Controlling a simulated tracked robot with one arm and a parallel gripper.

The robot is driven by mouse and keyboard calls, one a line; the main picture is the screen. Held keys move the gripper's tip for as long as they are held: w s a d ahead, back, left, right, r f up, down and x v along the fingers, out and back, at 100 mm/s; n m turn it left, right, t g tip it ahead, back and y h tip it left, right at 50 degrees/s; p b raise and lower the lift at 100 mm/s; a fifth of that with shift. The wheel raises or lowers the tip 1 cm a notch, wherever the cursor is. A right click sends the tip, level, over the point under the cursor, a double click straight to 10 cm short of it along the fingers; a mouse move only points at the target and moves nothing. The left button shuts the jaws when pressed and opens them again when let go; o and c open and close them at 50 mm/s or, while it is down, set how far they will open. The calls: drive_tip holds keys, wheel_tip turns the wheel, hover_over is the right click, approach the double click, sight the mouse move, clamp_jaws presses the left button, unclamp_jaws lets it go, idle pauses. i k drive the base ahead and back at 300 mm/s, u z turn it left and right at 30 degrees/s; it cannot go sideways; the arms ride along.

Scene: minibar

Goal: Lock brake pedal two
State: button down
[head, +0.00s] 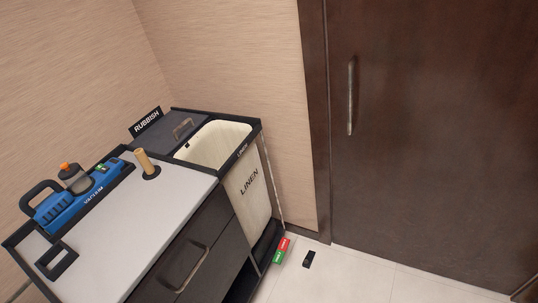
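A red and green pedal-like tab pair (281,250) sits low at the near right corner of the housekeeping cart (140,235), by the floor. The red part is upper and the green part lower; white marks on them are too small to read. I cannot tell which pedal is number two or whether it is locked. A small black piece (309,259) lies on the floor just right of the tabs, apart from them. My gripper is not in view.
On the cart are a blue vacuum (72,196), a wooden handle (147,163), a rubbish lid (183,130) and a linen bag (247,190). A drawer handle (185,275) faces front. A dark door (430,130) stands right.

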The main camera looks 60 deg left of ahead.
sight(280, 253)
drive_tip(key=u, duration=0.35)
drive_tip(key=i, duration=0.8)
drive_tip(key=u, duration=0.4)
drive_tip(key=k, duration=0.9)
drive_tip(key=u, duration=0.15)
drive_tip(key=i, duration=0.9)
drive_tip(key=z, duration=0.05)
